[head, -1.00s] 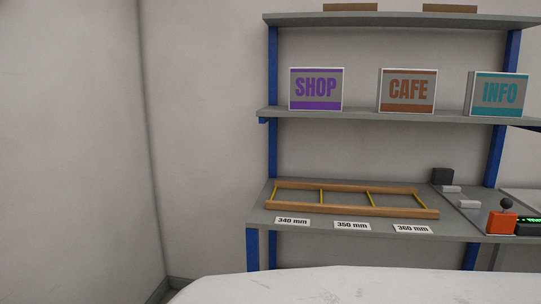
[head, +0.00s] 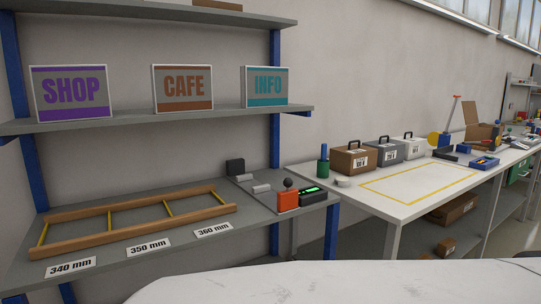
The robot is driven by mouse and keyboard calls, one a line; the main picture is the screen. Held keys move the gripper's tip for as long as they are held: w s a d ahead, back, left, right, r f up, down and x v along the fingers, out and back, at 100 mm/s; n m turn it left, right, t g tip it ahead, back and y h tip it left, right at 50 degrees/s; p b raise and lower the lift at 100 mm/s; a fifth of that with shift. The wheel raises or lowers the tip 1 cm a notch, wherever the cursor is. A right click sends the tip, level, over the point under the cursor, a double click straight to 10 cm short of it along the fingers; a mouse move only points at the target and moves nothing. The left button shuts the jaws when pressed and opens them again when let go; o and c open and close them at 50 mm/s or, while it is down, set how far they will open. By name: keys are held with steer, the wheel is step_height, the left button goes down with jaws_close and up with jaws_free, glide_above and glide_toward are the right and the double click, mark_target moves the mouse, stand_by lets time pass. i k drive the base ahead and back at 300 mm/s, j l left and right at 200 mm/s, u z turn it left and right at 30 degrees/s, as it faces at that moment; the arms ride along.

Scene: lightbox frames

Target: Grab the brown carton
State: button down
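Several brown boxes show in the head view, and I cannot tell which one is the brown carton. A brown case with a handle and a white label (head: 355,160) stands on the white table at its left end. A brown carton (head: 453,209) lies on the lower shelf under that table. A smaller brown box (head: 446,246) sits lower down, below it. An open cardboard box (head: 483,132) stands far back on the right. My gripper is not in view.
Grey (head: 384,149) and white (head: 410,146) cases stand beside the brown case. A yellow outline marks a clear area of the white table (head: 400,207). A grey shelf unit (head: 150,121) with signs and a wooden rack (head: 130,222) stands on the left.

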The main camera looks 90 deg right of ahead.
mark_target(350, 160)
steer(key=z, duration=3.2)
steer(key=i+l+u, duration=0.1)
steer(key=u, duration=0.3)
steer(key=i+l+u, duration=0.1)
steer(key=l+u, duration=0.15)
steer(key=u, duration=0.15)
steer(key=l+u, duration=0.2)
steer(key=u, duration=0.15)
steer(key=i+l+u, duration=0.2)
steer(key=l, duration=0.3)
steer(key=l+u, duration=0.25)
steer(key=l, duration=0.25)
steer(key=l+u, duration=0.1)
steer(key=l, duration=0.95)
steer(key=k+l, duration=0.1)
steer(key=l, duration=1)
steer(key=u, duration=0.05)
